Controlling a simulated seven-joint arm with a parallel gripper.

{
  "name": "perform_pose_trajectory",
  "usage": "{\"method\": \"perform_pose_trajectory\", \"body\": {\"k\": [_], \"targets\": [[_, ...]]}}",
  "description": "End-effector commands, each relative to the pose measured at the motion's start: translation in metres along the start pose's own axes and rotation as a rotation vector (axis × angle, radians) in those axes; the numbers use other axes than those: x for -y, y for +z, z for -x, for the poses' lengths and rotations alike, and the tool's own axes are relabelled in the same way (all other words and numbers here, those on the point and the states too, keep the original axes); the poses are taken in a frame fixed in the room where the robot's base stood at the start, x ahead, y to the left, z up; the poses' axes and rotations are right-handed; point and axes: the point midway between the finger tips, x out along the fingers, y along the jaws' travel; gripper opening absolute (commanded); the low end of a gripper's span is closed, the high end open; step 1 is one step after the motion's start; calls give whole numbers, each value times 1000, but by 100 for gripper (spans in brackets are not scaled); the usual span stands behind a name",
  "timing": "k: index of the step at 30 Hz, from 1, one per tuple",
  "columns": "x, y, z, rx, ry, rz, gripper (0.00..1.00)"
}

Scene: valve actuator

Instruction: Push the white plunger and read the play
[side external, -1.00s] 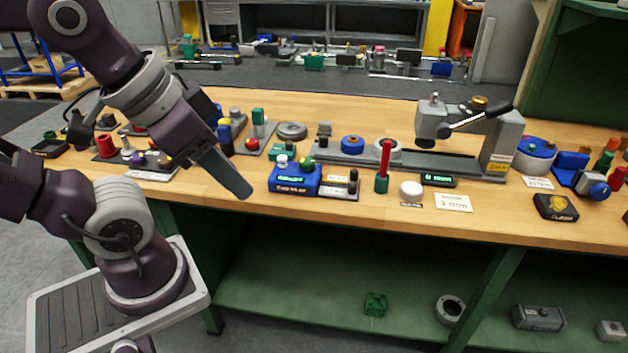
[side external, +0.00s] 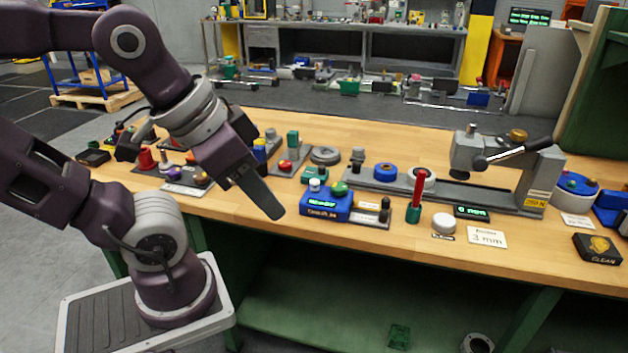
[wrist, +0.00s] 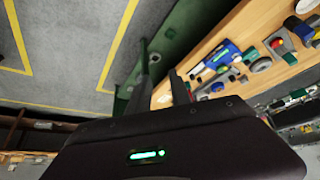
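A short white round knob (side external: 444,222), which looks like the white plunger, stands near the bench's front edge, with a small dark label before it. A dark readout (side external: 472,211) beside it shows green characters that look like "0 mm". A white card (side external: 487,237) with a printed value in mm, perhaps 3 or 1, lies to its right. My gripper (side external: 268,205) hangs at the bench's front edge, well left of the knob and touching nothing visible. In the wrist view my gripper (wrist: 162,85) shows two dark fingers apart with nothing between them.
A blue box (side external: 325,205) with a green display and buttons is right of my gripper. A red-handled post (side external: 417,196) in a green base stands just left of the white knob. A grey lever press (side external: 505,175) stands behind. A black "CLEAN" box (side external: 597,248) lies at right.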

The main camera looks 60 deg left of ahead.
Motion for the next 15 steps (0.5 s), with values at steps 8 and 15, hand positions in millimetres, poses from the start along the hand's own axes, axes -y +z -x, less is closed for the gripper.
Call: {"method": "perform_pose_trajectory", "body": {"k": [8, 15], "targets": [[0, 0, 0, 0, 0, 0, 0], [0, 0, 0, 0, 0, 0, 0]]}}
